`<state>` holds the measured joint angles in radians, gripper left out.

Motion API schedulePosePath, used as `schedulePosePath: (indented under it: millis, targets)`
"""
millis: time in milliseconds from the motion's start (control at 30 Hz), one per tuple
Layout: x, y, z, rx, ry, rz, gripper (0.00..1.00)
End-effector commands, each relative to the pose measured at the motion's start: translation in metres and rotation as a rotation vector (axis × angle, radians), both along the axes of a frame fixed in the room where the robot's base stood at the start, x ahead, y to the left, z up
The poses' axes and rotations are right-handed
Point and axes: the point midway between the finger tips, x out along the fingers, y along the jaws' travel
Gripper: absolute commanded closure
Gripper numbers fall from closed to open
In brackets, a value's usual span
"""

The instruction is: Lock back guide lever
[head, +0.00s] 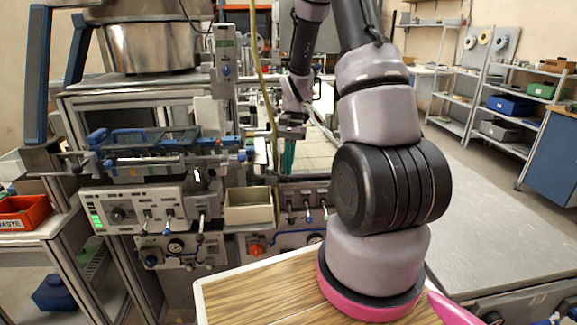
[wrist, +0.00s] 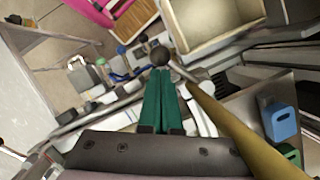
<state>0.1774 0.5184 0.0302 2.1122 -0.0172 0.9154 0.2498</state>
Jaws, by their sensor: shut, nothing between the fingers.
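My gripper (head: 287,168) has green fingers that point down behind the cream bin in the head view. In the wrist view its fingers (wrist: 163,76) lie together, shut, with nothing between them. A lever with a dark ball knob (wrist: 160,56) stands right at the fingertips in the wrist view. A thin metal rod runs from the knob to the right. I cannot tell whether the fingertips touch the knob. No label shows whether this is the back guide lever or how it is set. The knob is not clear in the head view.
A yellow strip (head: 262,85) hangs beside my arm; it crosses the lower right of the wrist view (wrist: 240,133). A cream bin (head: 248,207) stands in front of my gripper. Control panels with several levers (head: 140,207) are at left. A wooden-topped surface (head: 265,290) is nearest.

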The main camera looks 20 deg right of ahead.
Motion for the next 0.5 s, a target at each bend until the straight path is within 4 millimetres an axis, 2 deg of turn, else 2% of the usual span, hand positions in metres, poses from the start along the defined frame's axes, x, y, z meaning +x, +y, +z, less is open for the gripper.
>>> schedulePosePath:
  millis: [500]
  targets:
    - [-0.0047, 0.0059, 0.0003, -0.011, 0.005, -0.109, 1.00]
